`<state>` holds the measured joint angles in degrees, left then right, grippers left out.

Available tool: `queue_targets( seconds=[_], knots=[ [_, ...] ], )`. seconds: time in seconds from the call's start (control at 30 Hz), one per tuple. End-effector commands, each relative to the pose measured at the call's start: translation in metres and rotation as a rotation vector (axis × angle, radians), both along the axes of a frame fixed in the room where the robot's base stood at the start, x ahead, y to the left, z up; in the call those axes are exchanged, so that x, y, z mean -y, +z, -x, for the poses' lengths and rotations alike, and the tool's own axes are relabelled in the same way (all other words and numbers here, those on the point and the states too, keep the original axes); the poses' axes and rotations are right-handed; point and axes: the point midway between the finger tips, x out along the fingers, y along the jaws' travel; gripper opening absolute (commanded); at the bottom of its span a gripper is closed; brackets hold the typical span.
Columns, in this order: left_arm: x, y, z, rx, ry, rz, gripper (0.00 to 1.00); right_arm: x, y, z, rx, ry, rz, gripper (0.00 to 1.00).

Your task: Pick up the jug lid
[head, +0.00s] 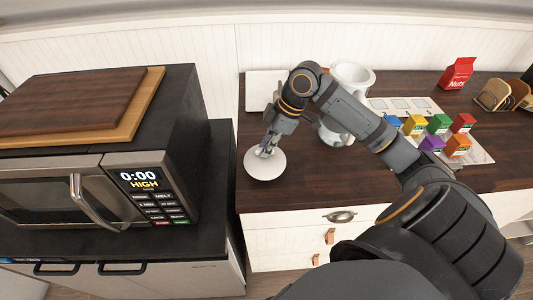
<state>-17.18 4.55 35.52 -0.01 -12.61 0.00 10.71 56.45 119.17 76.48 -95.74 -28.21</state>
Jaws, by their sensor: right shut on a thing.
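The jug lid (265,165) is a round white disc near the front left of the dark wooden counter. My right gripper (267,150) reaches down from above and is shut on the middle of the lid. I cannot tell whether the lid still touches the counter. A white jug (350,76) stands behind my right arm, which hides part of it. My left gripper is not in view.
A microwave (95,180) with wooden boards (80,103) on top stands at the left. Several coloured boxes (438,124) sit on a pale board at the right. A red nuts bag (457,73) stands behind them. The counter's front middle is clear.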

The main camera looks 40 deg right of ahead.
Motion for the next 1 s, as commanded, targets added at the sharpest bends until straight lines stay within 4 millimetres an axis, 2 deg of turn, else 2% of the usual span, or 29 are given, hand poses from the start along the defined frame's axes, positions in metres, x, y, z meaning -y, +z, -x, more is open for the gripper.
queue_targets(
  seconds=[0.13,0.2,0.47,0.5,0.57,0.77,0.87,1.0],
  knots=[
    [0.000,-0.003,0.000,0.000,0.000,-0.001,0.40,-0.001,0.019,0.017,-0.001,0.002,0.015,0.00],
    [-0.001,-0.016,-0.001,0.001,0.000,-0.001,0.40,0.000,0.019,0.020,0.005,0.006,0.015,0.00],
    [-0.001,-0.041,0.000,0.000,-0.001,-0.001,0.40,-0.006,0.035,0.033,-0.001,0.001,0.010,0.00],
    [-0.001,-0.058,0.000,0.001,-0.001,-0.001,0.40,-0.008,0.034,0.035,0.009,0.001,0.003,0.00],
    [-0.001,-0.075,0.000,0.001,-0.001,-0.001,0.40,-0.010,0.042,0.041,0.013,0.000,0.000,0.00],
    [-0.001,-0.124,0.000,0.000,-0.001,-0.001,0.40,-0.016,0.060,0.074,0.013,0.002,0.001,0.00],
    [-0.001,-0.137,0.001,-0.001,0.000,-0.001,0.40,-0.020,0.072,0.095,0.011,0.002,0.001,0.00],
    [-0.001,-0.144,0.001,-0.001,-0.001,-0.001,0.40,-0.025,0.088,0.119,0.008,0.001,0.002,0.00]
  ],
)
